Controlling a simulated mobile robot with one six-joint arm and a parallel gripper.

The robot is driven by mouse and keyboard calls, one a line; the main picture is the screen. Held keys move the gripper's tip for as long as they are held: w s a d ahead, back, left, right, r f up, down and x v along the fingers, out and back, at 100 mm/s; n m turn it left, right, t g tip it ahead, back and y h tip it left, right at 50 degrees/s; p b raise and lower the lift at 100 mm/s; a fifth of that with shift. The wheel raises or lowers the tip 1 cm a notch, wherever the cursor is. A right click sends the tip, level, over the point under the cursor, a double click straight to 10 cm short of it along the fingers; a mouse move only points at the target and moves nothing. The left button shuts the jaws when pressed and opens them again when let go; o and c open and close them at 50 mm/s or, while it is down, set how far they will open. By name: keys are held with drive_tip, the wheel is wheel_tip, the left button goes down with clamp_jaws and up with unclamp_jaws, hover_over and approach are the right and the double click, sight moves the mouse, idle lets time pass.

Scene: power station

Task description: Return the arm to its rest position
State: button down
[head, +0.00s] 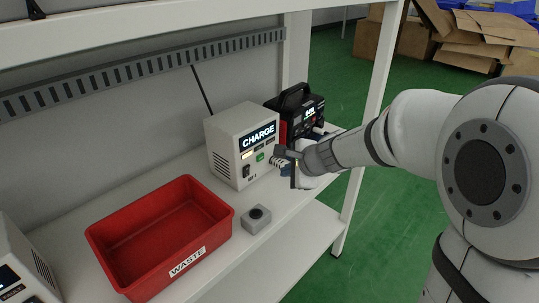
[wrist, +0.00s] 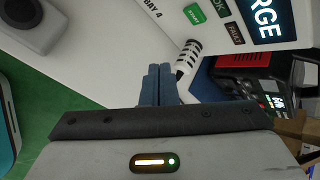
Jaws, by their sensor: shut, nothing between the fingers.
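My gripper (head: 290,165) is in front of the right side of the white charging unit (head: 240,150), whose lit display reads CHARGE. My arm reaches in from the right and is stretched out over the bench. In the wrist view the two dark blue fingers (wrist: 158,84) are together with nothing between them. A white ribbed plug (wrist: 187,58) is at the unit's front, just beyond the fingertips. I cannot tell whether the fingertips touch it. The unit's front with its green button (wrist: 194,13) also shows there.
A red WASTE bin (head: 186,258) and a small grey button box (head: 257,219) stand on the white bench. A black and red device (head: 299,110) stands behind the charging unit. A shelf (head: 160,22) runs overhead, with a post at right.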

drive_tip(key=s+d+r+n+g+h+p, duration=0.2)
drive_tip(key=s+d+r+n+h+p, duration=0.1)
drive_tip(key=s+d+r+n+p, duration=0.4)
drive_tip(key=s+d+r+n+g+h+p, duration=0.2)
drive_tip(key=s+d+r+n+p, duration=0.6)
drive_tip(key=s+r+p, duration=0.6)
drive_tip(key=s+d, duration=0.1)
drive_tip(key=s, duration=0.2)
drive_tip(key=shift+r+n+h, duration=0.25)
drive_tip(key=shift+n+h, duration=0.05)
drive_tip(key=shift+h, duration=0.1)
idle(0.4)
